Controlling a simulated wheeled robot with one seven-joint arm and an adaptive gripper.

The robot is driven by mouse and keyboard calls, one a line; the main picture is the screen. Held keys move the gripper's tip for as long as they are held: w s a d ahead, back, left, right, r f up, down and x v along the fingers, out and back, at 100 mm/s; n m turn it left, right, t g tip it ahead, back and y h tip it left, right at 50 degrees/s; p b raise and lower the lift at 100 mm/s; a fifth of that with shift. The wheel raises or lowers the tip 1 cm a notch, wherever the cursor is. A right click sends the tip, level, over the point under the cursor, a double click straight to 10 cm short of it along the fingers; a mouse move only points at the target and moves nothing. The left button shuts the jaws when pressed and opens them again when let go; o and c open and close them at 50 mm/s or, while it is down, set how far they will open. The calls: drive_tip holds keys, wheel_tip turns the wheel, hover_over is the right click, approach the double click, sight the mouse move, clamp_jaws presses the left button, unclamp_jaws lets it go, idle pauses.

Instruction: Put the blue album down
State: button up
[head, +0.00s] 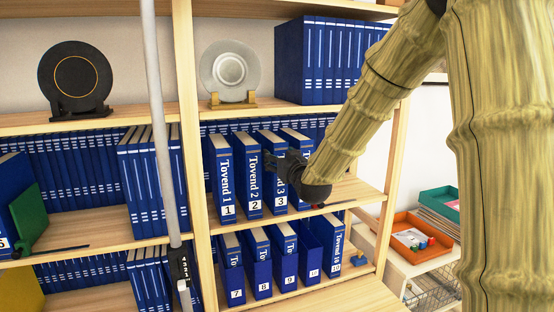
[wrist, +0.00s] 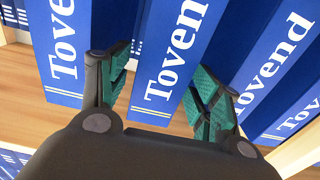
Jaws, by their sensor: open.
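Several blue albums with white "Tovend" lettering stand upright on the middle shelf in the head view, among them Tovend 1 (head: 226,185), Tovend 2 (head: 250,175) and Tovend 3 (head: 278,201). My gripper (head: 272,163) is in front of the right part of this row and hides part of it. In the wrist view my gripper (wrist: 160,80) is open, with one finger on each side of a blue album (wrist: 175,50). I cannot tell whether the pads touch it, nor read its number. Other blue albums stand to its left (wrist: 63,50) and right (wrist: 275,65).
A lower shelf holds more numbered blue albums (head: 260,270). Above stand a pale plate (head: 229,70), a black plate (head: 75,80) and a block of blue volumes (head: 325,60). A wooden upright (head: 188,100) divides the shelves. An orange tray (head: 415,240) sits at right.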

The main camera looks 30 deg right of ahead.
drive_tip(key=b+v, duration=0.1)
drive_tip(key=v, duration=0.5)
drive_tip(key=shift+s+b, duration=0.3)
drive_tip(key=shift+s, duration=0.1)
